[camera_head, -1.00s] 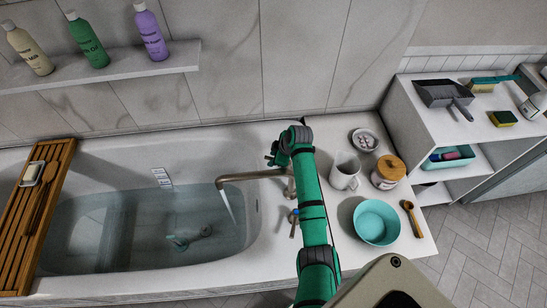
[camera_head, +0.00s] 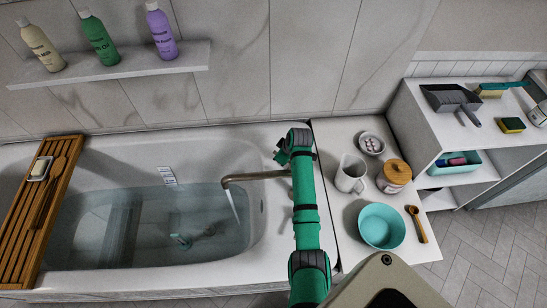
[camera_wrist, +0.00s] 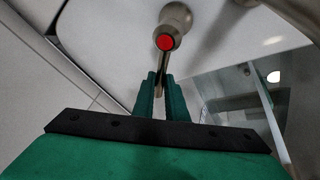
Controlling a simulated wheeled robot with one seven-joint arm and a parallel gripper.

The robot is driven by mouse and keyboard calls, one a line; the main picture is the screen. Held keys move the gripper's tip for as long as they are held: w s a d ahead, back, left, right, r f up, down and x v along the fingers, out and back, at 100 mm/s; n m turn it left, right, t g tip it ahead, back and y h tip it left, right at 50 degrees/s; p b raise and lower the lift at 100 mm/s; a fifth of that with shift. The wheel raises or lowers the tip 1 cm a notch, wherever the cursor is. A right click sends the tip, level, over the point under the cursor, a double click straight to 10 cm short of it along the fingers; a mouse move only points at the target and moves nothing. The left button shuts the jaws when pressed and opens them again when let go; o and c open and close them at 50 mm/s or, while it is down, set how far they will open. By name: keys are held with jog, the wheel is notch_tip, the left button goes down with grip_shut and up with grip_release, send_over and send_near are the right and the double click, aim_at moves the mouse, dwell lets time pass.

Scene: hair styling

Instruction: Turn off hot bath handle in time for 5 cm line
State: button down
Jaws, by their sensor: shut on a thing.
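The hot handle shows in the wrist view as a metal knob with a red cap (camera_wrist: 165,42) and a thin lever. My gripper (camera_wrist: 162,80) is shut on the lever just below the cap. In the head view my gripper (camera_head: 283,152) is at the far side of the faucet's base, and the handle is hidden behind it. The curved spout (camera_head: 255,176) runs a stream of water (camera_head: 233,206) into the bathtub (camera_head: 130,155). A white level marker (camera_head: 168,175) is on the tub's far wall; the water surface is near its lower end, and its lines are too small to read.
Right of my arm, a counter holds a white pitcher (camera_head: 349,173), a lidded jar (camera_head: 393,176), a teal bowl (camera_head: 381,226) and a wooden spoon (camera_head: 416,224). A wooden bath tray (camera_head: 66,190) spans the tub's left. Bottles stand on a wall shelf (camera_head: 110,72).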

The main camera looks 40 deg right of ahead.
jog(key=m, duration=0.1)
jog(key=d+m+h, duration=0.1)
jog(key=m, duration=0.1)
jog(key=shift+w+d+g, duration=0.2)
jog(key=shift+w+g, duration=0.05)
jog(key=shift+g, duration=0.05)
jog(key=d+m+h, duration=0.1)
jog(key=m, duration=0.1)
jog(key=shift+d+m+g, duration=0.15)
jog(key=shift+m+g, duration=0.15)
jog(key=shift+s+d+m+g+h, duration=0.25)
jog(key=shift+d+m+g+h, duration=0.25)
jog(key=shift+m, duration=0.7)
jog(key=shift+s+d+m+g+h, duration=0.25)
jog(key=shift+d+m, duration=0.45)
jog(key=shift+m, duration=0.5)
jog(key=shift+r, duration=0.1)
jog(key=c, duration=1.8)
grip_release()
jog(key=shift+d, duration=0.1)
jog(key=shift+o, duration=0.2)
jog(key=v, duration=1)
jog(key=shift+r, duration=0.35)
jog(key=shift+s, duration=0.1)
